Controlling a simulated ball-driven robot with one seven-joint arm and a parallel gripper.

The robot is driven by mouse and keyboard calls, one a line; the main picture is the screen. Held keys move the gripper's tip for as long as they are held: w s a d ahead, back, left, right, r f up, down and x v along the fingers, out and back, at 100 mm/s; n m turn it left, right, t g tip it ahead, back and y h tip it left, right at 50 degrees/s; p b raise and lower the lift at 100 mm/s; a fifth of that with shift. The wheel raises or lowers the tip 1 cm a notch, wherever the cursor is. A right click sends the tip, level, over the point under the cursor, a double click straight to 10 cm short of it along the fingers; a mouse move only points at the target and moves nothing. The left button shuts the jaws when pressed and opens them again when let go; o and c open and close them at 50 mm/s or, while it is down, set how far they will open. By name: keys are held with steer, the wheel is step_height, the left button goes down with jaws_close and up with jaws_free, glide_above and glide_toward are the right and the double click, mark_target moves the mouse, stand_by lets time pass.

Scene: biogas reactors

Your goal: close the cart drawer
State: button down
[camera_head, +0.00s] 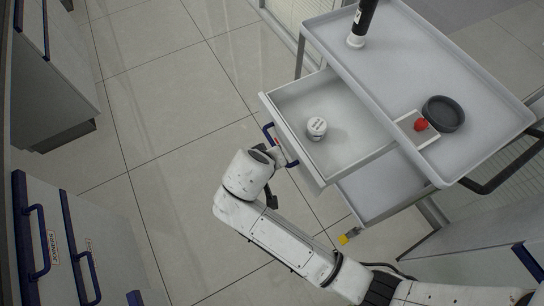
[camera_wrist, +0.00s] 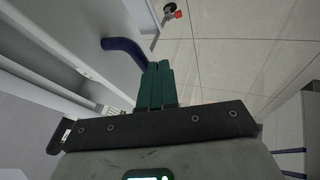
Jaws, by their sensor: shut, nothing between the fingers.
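The cart (camera_head: 390,75) is light grey and stands at the upper right of the head view. Its drawer (camera_head: 295,103) is pulled out toward my arm, and a small white round container (camera_head: 317,127) sits inside it. The drawer's blue handle (camera_head: 269,134) is on the front panel; it also shows in the wrist view (camera_wrist: 123,46). My gripper (camera_head: 275,154) is at the drawer front, right by the handle. In the wrist view its green fingers (camera_wrist: 158,68) are shut with nothing between them, their tips close to the handle's end. I cannot tell whether they touch it.
On the cart top are a dark cylinder (camera_head: 363,20), a dark round dish (camera_head: 443,113) and a red item (camera_head: 421,125) on a small white square. A lower shelf (camera_head: 375,186) shows below the drawer. Cabinets with blue handles (camera_head: 38,240) stand at left. Tiled floor between is clear.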

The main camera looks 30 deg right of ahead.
steer(key=shift+d, duration=0.1)
steer(key=p, duration=0.6)
glide_above(344, 133)
stand_by(0.5)
steer(key=shift+r, duration=0.1)
